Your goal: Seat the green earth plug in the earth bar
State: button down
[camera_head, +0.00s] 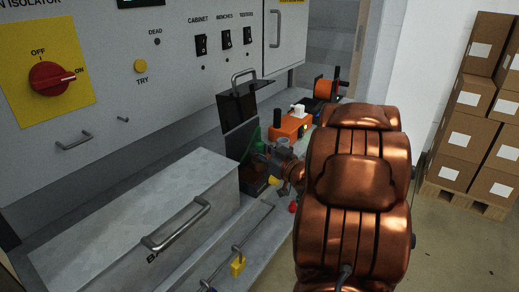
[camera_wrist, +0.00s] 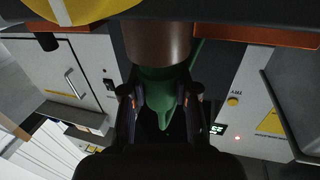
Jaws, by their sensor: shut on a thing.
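A green plug (camera_wrist: 165,90) sits between the two dark fingers of my gripper (camera_wrist: 162,100) in the wrist view, and the gripper is shut on it. A brown cylinder (camera_wrist: 156,40) meets the upper end of the plug in that view; I cannot tell whether it is part of it. In the head view my gripper (camera_head: 270,158) is beside a dark open-lidded box, with some green (camera_head: 253,143) showing next to it. My copper arm covers the area to the right. I cannot make out the earth bar in either view.
The dark box (camera_head: 238,108) stands on the bench before the grey switch panel (camera_head: 165,100). A grey lidded box with a handle (camera_head: 150,205) is at left. Orange equipment (camera_head: 290,126) stands behind the gripper. Stacked cartons (camera_head: 475,110) are far right, with open floor before them.

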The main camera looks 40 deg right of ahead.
aim_at(259, 143)
jog(key=shift+f, duration=0.45)
jog(key=c, duration=0.8)
grip_release()
notch_tip(259, 143, up, 10)
jog(key=shift+f, duration=0.1)
dwell(0.5)
